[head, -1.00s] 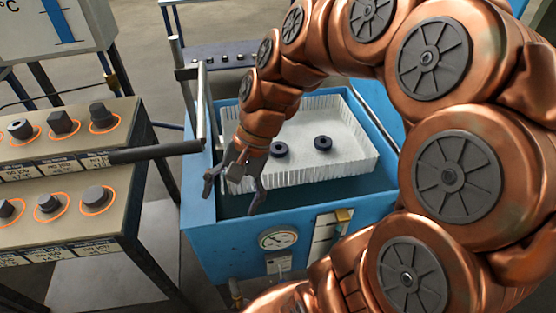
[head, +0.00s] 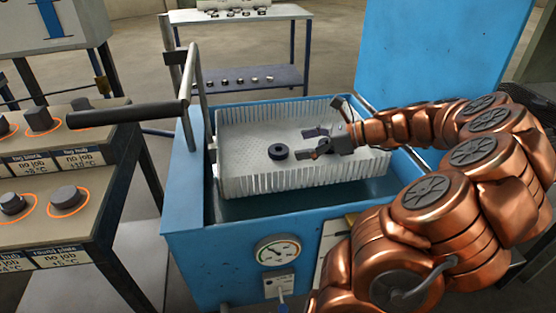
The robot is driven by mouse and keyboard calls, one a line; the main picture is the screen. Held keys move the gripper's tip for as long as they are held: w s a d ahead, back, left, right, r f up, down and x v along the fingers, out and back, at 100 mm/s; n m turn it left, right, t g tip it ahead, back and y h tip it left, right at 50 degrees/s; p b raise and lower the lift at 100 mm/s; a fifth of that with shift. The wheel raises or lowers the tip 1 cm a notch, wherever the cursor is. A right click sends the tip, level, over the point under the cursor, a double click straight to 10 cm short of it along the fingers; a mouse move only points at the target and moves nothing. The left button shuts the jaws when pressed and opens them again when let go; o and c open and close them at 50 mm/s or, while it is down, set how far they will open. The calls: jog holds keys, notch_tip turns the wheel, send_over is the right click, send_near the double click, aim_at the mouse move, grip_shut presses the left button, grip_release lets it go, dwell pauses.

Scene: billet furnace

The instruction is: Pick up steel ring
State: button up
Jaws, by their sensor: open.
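A dark steel ring (head: 278,152) lies flat on the floor of the white basket (head: 240,125) inside the blue tank. A second dark ring (head: 323,144) appears to lie to its right, between my gripper's fingers and partly hidden by them. My gripper (head: 301,143) is open, reaching in from the right with its fingers pointing left. Its tips end a little right of the first ring and do not appear to touch it. Whether the fingers touch the second ring cannot be told.
The blue tank (head: 185,185) has a raised lid (head: 430,50) behind and a gauge (head: 278,251) in front. A bar handle (head: 130,112) sticks out at its left. A stand with dark metal pieces (head: 90,180) is at left. A shelf table (head: 245,75) stands behind.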

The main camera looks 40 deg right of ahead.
jog(key=shift+b+x, duration=0.65)
jog(key=shift+x, duration=3.2)
jog(key=shift+s, duration=0.1)
jog(key=c, duration=1.6)
jog(key=shift+r+p, duration=1.1)
jog(key=shift+r, duration=3.95)
notch_tip(320, 180, up, 22)
jog(key=p, duration=2.2)
send_over(275, 150)
jog(key=d, duration=0.1)
jog(key=shift+r, duration=0.1)
